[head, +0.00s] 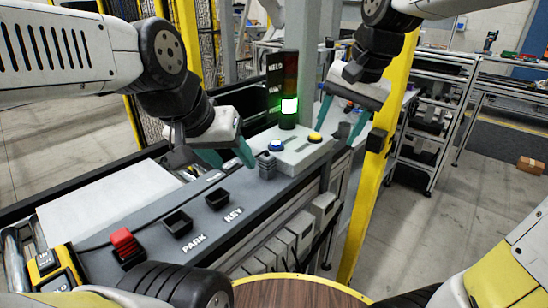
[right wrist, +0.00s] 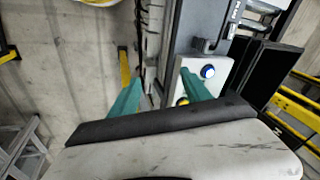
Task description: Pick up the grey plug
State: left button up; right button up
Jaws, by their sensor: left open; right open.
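The grey plug (head: 267,164) is a small dark grey block standing upright on the grey panel, just left of the button box. My left gripper (head: 234,164) is open, its teal fingers pointing down just left of the plug. The nearer finger is close beside the plug; I cannot tell whether they touch. Nothing is between the fingers. My right gripper (head: 337,130) is open and empty, above and right of the button box. Its open teal fingers also show in the right wrist view (right wrist: 160,78).
The button box (head: 300,150) has a blue and a yellow button; a signal tower (head: 289,90) glows green behind. Two black sockets (head: 177,222) (head: 217,198) look empty near PARK and KEY. A red block (head: 125,243) sits at left. A yellow post (head: 375,165) stands at right.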

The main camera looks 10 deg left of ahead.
jog(key=w+a+f+m+g+h, duration=0.1)
jog(key=w+a+f+m+g, duration=0.1)
jog(key=w+a, duration=0.55)
jog(key=m+h, duration=0.1)
jog(key=m, duration=0.1)
send_over(267, 155)
notch_tip(267, 155, down, 4)
jog(key=shift+r+g, duration=0.25)
jog(key=shift+g, duration=0.05)
jog(key=shift+a+f, duration=0.15)
jog(key=shift+f, duration=0.1)
notch_tip(267, 155, down, 7)
jog(key=shift+f, duration=0.2)
jog(key=shift+d, duration=0.2)
grip_shut()
